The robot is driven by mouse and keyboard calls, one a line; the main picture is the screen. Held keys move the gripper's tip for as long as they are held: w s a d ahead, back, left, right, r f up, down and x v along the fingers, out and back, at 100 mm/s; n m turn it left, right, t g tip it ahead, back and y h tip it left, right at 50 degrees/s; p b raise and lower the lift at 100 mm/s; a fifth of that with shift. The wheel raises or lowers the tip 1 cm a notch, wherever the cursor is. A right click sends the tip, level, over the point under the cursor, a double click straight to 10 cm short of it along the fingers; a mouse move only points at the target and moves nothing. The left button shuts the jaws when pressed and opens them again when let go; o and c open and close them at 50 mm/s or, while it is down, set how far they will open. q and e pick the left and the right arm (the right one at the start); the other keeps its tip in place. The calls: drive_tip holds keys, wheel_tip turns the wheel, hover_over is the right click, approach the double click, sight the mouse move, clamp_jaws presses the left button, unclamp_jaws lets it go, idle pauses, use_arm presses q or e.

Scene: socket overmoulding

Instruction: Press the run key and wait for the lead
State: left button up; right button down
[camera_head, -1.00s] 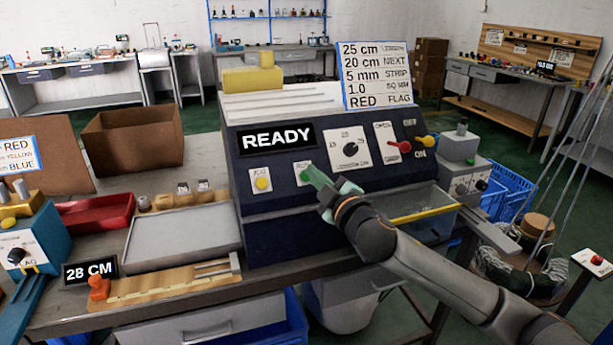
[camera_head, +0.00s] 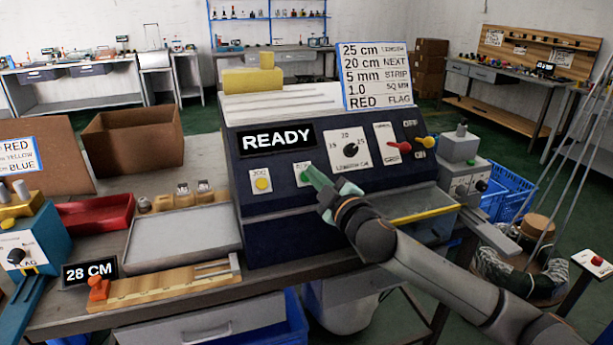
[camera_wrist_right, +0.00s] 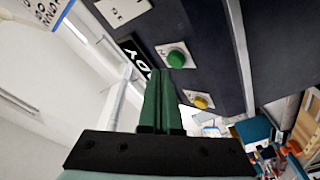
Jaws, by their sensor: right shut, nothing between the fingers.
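The machine's dark front panel (camera_head: 280,222) shows READY on its display (camera_head: 276,139). In the right wrist view the green key (camera_wrist_right: 177,58) is round on a pale plate, just beyond the fingertips. My right gripper (camera_wrist_right: 160,75) is shut and empty, pointing at the panel close to that key. I cannot tell if it touches. A yellow key (camera_head: 262,183) sits to the left. No lead is seen at the machine. My left gripper is out of view.
A length dial (camera_head: 350,149) and red (camera_head: 398,147) and yellow (camera_head: 425,142) levers lie right of the green key. A grey tray (camera_head: 185,238) and a wooden gauge with an orange knob (camera_head: 97,288) stand left of the machine.

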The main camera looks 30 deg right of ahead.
drive_tip(key=shift+w, duration=0.1)
idle(0.7)
drive_tip(key=shift+w+d+f, duration=0.1)
drive_tip(key=shift+w+f, duration=0.15)
drive_tip(key=shift+f, duration=0.05)
